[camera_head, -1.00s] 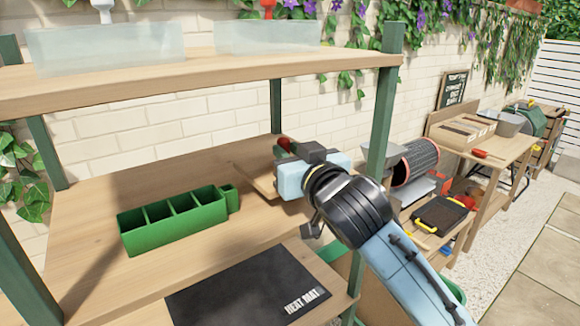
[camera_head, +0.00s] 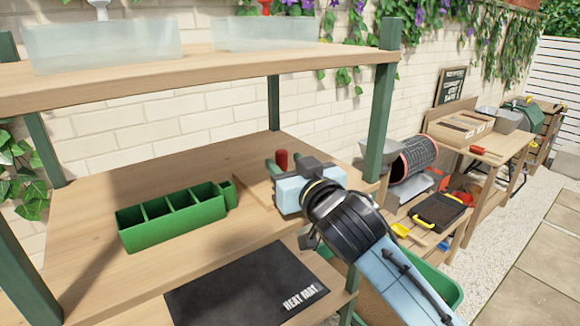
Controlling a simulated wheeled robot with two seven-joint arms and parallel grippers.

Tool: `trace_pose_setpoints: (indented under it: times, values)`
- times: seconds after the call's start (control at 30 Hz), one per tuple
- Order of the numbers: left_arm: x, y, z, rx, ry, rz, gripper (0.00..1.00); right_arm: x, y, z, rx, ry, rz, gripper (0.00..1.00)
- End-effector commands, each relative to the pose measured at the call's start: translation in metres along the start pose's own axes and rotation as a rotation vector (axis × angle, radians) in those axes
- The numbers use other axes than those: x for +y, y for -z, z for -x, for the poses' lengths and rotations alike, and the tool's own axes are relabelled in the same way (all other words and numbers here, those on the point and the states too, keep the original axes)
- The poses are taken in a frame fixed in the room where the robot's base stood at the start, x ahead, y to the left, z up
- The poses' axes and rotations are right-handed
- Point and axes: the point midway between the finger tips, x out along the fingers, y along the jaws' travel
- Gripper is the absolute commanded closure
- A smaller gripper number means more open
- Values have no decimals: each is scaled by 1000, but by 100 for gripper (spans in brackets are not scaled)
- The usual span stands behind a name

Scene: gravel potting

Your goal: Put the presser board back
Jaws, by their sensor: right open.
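The presser board (camera_head: 254,192) is a flat wooden board with an upright red handle (camera_head: 281,160). It rests on the middle shelf, just right of the green divided tray. My right gripper (camera_head: 284,172) is open at the handle, and its light blue body covers the board's right part. Whether the fingers still touch the handle cannot be told. My left gripper is not in view.
The green divided tray (camera_head: 172,235) stands left of the board, close to it. A black heat mat (camera_head: 245,285) lies on a lower shelf. A green shelf post (camera_head: 380,125) rises right of my gripper. Clear boxes (camera_head: 103,45) stand on the upper shelf.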

Motion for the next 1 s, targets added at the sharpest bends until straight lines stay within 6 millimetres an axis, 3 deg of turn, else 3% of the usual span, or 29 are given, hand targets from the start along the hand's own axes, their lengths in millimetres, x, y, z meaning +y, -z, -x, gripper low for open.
trace_pose_setpoints:
  times: [0.13,0.27,0.7,1.0]
  values:
    - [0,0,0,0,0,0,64,0,3,4,0,0,-1,57]
    - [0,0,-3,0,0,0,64,0,2,21,0,1,0,57]
    - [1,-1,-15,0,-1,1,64,0,2,101,0,0,-1,57]
    - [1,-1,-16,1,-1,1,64,0,3,120,0,0,0,57]
